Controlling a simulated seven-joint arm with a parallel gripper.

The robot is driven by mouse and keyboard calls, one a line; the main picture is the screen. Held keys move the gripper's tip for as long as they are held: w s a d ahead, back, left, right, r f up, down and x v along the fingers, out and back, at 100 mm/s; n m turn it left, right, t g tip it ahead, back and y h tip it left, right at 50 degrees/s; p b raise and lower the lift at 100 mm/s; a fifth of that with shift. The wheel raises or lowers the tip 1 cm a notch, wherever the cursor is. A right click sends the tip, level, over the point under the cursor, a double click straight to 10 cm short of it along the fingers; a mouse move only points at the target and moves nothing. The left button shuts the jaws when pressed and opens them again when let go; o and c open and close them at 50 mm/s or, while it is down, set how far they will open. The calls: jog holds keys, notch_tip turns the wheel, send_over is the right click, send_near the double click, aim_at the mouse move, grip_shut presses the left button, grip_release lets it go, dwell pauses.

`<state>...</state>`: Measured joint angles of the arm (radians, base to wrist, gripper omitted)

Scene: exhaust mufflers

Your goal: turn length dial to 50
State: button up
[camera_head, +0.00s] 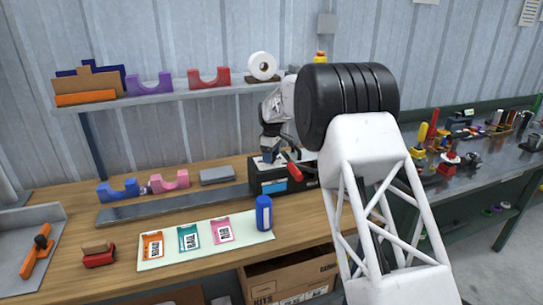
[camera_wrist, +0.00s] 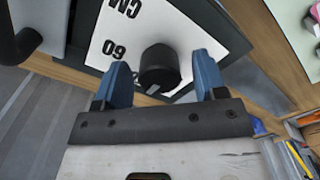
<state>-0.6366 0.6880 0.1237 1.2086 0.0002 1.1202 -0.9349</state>
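The length dial is a black knob (camera_wrist: 160,66) on a white plate (camera_wrist: 185,30) printed with "CM" and "60". A small pale mark shows at the knob's lower edge in the wrist view; other numbers are hidden or out of view. My gripper (camera_wrist: 161,60) is open, with one blue finger on each side of the knob and visible gaps between. I cannot tell how deep the fingers reach. In the head view, my gripper (camera_head: 270,156) is at the top of the black machine (camera_head: 268,184), and my arm hides part of it; the dial cannot be made out there.
A red-tipped lever (camera_head: 293,170) stands close to my gripper. A grey bar (camera_head: 160,208) lies left of the machine. A shelf (camera_head: 170,97) with holders and a tape roll (camera_head: 262,66) is above.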

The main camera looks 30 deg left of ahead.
dwell(0.3)
jog(key=shift+r, duration=3.9)
jog(key=shift+d+r, duration=0.15)
jog(key=shift+d, duration=0.05)
jog(key=s+d+r+m, duration=0.25)
jog(key=d+r, duration=0.35)
jog(key=d, duration=0.5)
jog(key=s+d+r+m, duration=0.25)
jog(key=d+r, duration=0.35)
jog(key=d, duration=0.4)
jog(key=s+d+r+m+t, duration=0.1)
jog(key=s+d+r+m, duration=0.15)
jog(key=s+d, duration=0.6)
jog(key=s+d+r+m, duration=0.25)
jog(key=s+d, duration=0.35)
jog(key=d, duration=0.6)
jog(key=s+d+m+t, duration=0.1)
jog(key=s+d+m, duration=0.3)
jog(key=s+d, duration=1.25)
jog(key=s+d+f+m, duration=0.2)
jog(key=s+d+f, duration=0.1)
jog(key=s, duration=0.7)
jog(key=s+d+f+m, duration=0.2)
jog(key=s+f, duration=0.4)
jog(key=s, duration=0.5)
jog(key=shift+d+t, duration=0.3)
jog(key=shift+d, duration=0.2)
